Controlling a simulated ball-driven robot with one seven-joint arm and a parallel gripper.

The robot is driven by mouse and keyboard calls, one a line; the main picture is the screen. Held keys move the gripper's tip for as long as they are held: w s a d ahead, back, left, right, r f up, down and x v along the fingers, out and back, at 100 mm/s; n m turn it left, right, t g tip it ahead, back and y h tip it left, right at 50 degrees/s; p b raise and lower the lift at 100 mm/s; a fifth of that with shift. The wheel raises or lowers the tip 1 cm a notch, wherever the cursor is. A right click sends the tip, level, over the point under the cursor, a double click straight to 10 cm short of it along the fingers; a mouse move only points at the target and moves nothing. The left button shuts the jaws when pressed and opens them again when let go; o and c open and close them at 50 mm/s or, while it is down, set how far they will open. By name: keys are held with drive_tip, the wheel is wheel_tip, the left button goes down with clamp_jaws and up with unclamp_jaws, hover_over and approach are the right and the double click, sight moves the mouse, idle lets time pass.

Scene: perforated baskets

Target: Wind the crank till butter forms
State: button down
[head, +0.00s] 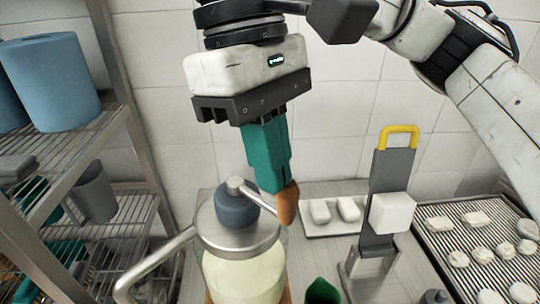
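A butter churn stands at the lower middle of the head view, its glass jar (245,278) holding a pale yellow content. Its metal lid (222,237) carries a blue-grey dome (237,210). A metal crank arm (255,198) runs from the top of the dome to a brown wooden handle (288,206) at the right. My gripper (275,183), with teal fingers pointing down, is at this handle. The fingers look closed around its upper part, and its lower end shows below them. The far finger is mostly hidden. Whether butter has formed cannot be told.
A wire shelf (135,215) with blue rolls (55,80) stands at the left. A curved metal handle (150,265) juts left from the churn. At the right are a grey stand with a yellow handle (398,130), a tray of white blocks (318,232) and a ribbed rack (440,245) with pale pieces.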

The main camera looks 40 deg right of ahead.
drive_tip(key=shift+s+f, duration=0.1)
drive_tip(key=shift+f, duration=0.25)
